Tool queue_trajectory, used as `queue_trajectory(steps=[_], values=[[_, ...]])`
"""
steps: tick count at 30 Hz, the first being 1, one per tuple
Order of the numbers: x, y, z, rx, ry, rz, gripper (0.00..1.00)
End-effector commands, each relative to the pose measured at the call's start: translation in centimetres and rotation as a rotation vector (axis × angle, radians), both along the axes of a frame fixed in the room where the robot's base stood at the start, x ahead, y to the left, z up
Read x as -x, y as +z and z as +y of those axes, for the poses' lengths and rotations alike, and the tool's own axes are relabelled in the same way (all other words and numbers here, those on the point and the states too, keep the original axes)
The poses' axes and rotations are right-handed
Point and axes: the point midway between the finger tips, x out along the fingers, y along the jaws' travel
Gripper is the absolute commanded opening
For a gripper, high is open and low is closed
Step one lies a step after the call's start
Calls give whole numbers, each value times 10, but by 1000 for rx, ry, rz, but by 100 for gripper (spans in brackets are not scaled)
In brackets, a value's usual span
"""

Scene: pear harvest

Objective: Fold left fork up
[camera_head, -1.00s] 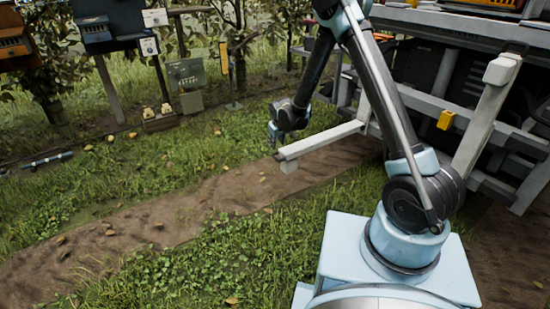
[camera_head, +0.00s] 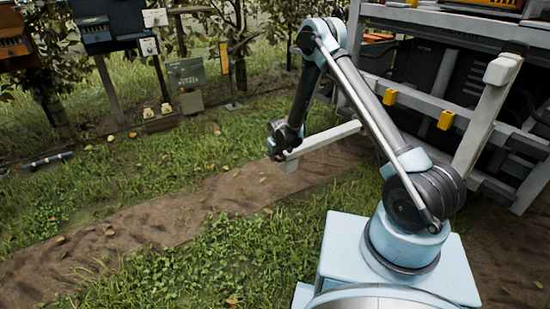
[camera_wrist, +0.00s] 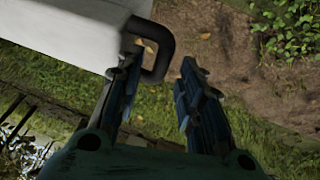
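The lowered left fork (camera_head: 325,140) is a pale beam reaching out level from the machine (camera_head: 440,105) over the path. The other fork (camera_head: 487,115) stands upright, leaning, at the right. My gripper (camera_head: 277,148) is at the outer end of the lowered fork, partly hidden behind my wrist. In the wrist view my gripper (camera_wrist: 161,60) is open. The pale fork end (camera_wrist: 75,30) fills the upper left, with a black loop handle (camera_wrist: 168,58) on it. The handle's outer bar appears between my two fingertips; the left finger overlaps part of the loop. I cannot tell whether they touch.
Two yellow clips (camera_head: 390,97) (camera_head: 446,120) sit on the machine's frame. A dirt path (camera_head: 170,215) and grass lie open at the left. Posts with boxes (camera_head: 95,32), a green sign (camera_head: 187,73) and trees stand at the back left.

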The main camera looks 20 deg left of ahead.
Motion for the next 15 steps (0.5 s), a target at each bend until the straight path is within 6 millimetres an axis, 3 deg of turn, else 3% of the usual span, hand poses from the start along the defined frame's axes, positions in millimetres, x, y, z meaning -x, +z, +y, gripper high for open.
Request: queue_trajectory(steps=[6, 15], values=[[-5, -13, 2, 0, 0, 0, 35], [-6, -15, 3, 0, 0, 0, 35]])
